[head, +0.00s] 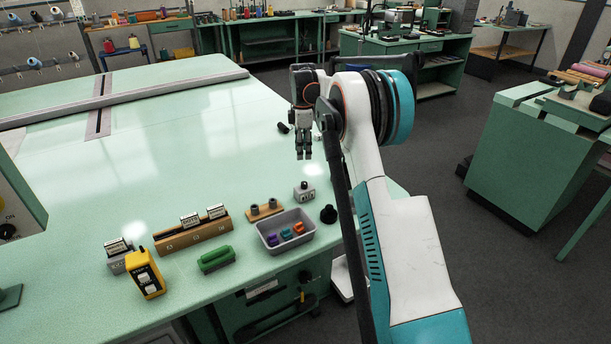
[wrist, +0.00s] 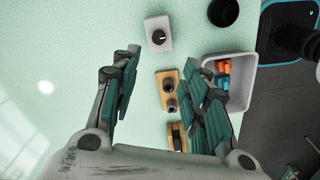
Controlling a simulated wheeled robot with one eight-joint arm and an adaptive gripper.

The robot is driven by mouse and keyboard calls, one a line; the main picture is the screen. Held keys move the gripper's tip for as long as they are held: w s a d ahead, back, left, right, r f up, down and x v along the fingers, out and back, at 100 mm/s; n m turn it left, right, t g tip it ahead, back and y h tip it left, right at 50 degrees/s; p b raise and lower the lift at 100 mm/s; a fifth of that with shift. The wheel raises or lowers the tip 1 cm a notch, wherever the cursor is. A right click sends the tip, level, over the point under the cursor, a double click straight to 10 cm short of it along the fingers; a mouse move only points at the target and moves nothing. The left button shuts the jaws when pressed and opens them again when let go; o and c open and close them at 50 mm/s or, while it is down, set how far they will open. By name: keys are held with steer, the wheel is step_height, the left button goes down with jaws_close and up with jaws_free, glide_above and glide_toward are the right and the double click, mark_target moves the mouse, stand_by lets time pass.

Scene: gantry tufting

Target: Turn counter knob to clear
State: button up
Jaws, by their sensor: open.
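The counter is a small pale grey box (head: 304,193) on the green table, with small digit windows on its front in the head view. In the wrist view its top (wrist: 150,42) carries a round dark knob (wrist: 159,37) with a light pointer line. My gripper (head: 304,156) hangs pointing down above the table, beyond the counter in the head view. The pointer's exact setting is too small to read.
Close to the counter are a wooden block with two dark pegs (head: 264,210), a grey tray (head: 269,243) of coloured pieces and a black knob-like piece (head: 328,214). A wooden card rack (head: 193,237), green block (head: 216,260) and yellow device (head: 146,275) stand left. The table behind is mostly clear.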

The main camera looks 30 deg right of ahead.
mark_target(304, 183)
steer(key=f+b, duration=0.1)
steer(key=f, duration=0.3)
steer(key=f+b, duration=0.1)
steer(key=f, duration=0.4)
steer(key=f+b, duration=0.2)
steer(key=f, duration=0.3)
steer(key=shift+w+d+f, duration=0.15)
steer(key=shift+d, duration=0.1)
jaws_close()
